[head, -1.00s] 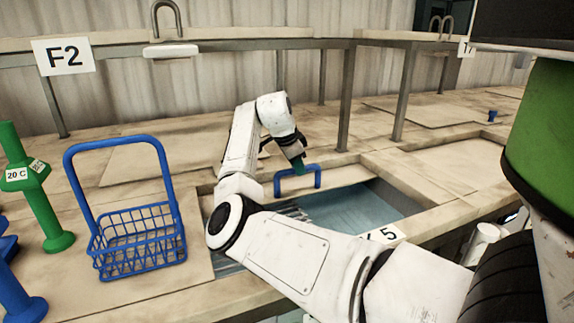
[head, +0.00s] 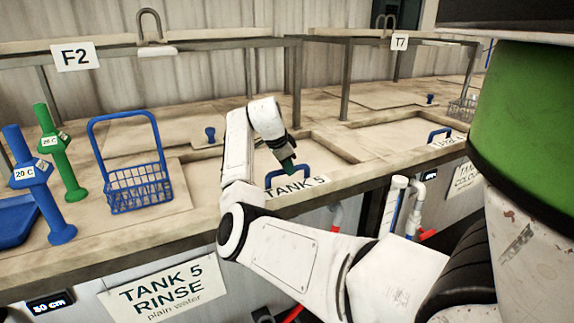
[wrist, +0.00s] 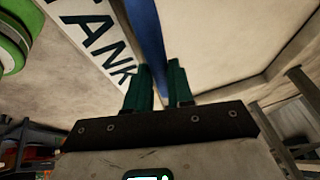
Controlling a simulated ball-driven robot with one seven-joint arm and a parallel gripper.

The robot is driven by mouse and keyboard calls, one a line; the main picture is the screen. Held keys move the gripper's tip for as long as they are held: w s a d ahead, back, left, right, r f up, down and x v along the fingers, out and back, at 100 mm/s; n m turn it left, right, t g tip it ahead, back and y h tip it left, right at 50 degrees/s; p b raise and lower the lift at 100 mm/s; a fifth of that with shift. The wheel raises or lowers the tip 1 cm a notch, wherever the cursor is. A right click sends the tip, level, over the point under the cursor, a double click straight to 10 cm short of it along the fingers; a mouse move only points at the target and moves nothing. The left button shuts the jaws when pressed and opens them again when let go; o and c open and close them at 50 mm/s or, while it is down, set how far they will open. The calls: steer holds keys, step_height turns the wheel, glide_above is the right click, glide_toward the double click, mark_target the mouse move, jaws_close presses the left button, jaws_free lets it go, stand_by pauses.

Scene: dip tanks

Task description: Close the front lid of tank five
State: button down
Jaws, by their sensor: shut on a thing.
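My gripper (head: 288,164) is shut on the blue handle (head: 273,178) of tank five's front lid. In the wrist view, the green fingertips (wrist: 160,85) stand either side of the blue handle bar (wrist: 149,40). The beige lid (head: 325,165) lies over the front of the tank, its handle close behind the TANK 5 label (head: 297,187) at the front edge. No water shows in the tank now. My arm hides the lid's left part, so I cannot tell whether it is flush all round.
A blue wire basket (head: 138,187) stands on the deck to the left, beside green (head: 64,160) and blue (head: 40,190) posts. A small blue knob (head: 210,135) is behind my arm. A TANK 5 RINSE sign (head: 163,291) hangs on the front. Frame posts rise behind.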

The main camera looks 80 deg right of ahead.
steer(key=shift+s+a, duration=0.15)
steer(key=c, duration=1)
jaws_free()
steer(key=shift+a, duration=0.1)
steer(key=shift+r, duration=0.1)
steer(key=b+v, duration=0.2)
steer(key=v, duration=0.8)
steer(key=shift+a+r, duration=0.2)
steer(key=shift+r, duration=0.05)
